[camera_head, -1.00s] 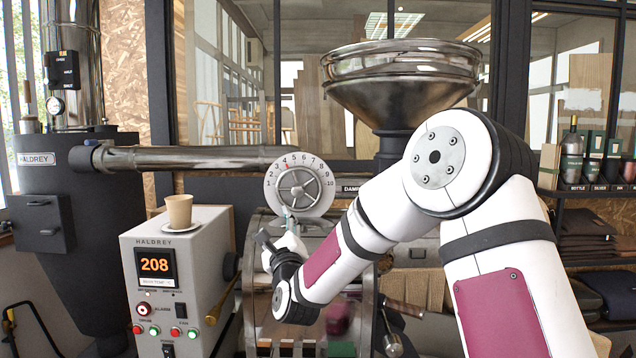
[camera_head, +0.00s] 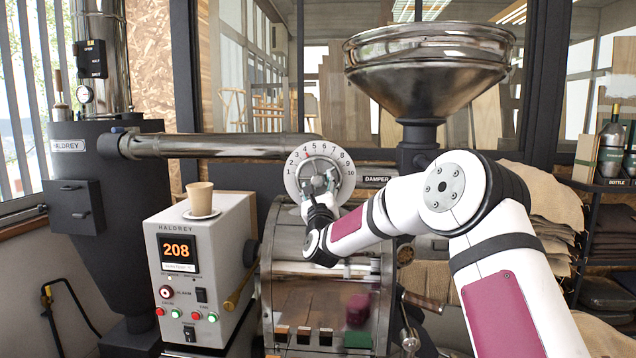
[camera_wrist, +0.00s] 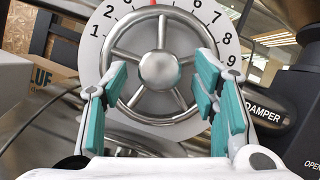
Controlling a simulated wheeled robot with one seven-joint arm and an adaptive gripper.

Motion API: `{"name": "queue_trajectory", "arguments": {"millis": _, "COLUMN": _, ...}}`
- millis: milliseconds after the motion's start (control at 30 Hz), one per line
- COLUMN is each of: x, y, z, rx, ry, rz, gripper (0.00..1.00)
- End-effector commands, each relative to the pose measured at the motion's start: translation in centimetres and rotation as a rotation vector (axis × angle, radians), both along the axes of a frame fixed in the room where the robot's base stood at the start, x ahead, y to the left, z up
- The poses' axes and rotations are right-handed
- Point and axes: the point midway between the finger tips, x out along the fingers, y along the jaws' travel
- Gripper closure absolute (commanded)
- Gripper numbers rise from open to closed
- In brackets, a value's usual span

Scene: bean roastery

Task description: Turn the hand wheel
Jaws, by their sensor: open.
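The hand wheel (camera_wrist: 120,42) is a spoked metal wheel with a round hub, set on a white numbered dial (camera_wrist: 88,50) with a red mark near the top. In the head view the dial (camera_head: 293,172) sits at the end of the horizontal pipe, and my gripper partly covers the wheel. My gripper (camera_wrist: 163,90) is open in front of the wheel. Its teal-padded fingers stand left and right of the hub, overlapping the lower rim in the picture. I cannot tell whether they touch it. Nothing is held.
A black damper housing (camera_wrist: 296,112) stands close to the right of the dial. A control box (camera_head: 205,240) with a paper cup (camera_head: 200,197) on a saucer stands at lower left. The steel hopper (camera_head: 428,85) rises at upper right. The pipe (camera_head: 220,146) runs left of the dial.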

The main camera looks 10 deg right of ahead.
Motion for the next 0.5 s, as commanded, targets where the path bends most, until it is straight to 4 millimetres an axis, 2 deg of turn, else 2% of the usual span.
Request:
{"name": "queue_trajectory", "arguments": {"millis": 200, "x": 1.8, "y": -0.3, "z": 0.7, "rx": 0.0, "ry": 0.0, "rz": 0.0, "gripper": 0.46}}
{"name": "queue_trajectory", "arguments": {"millis": 500, "x": 2.1, "y": -0.3, "z": 0.8, "rx": 0.0, "ry": 0.0, "rz": 0.0, "gripper": 0.46}}
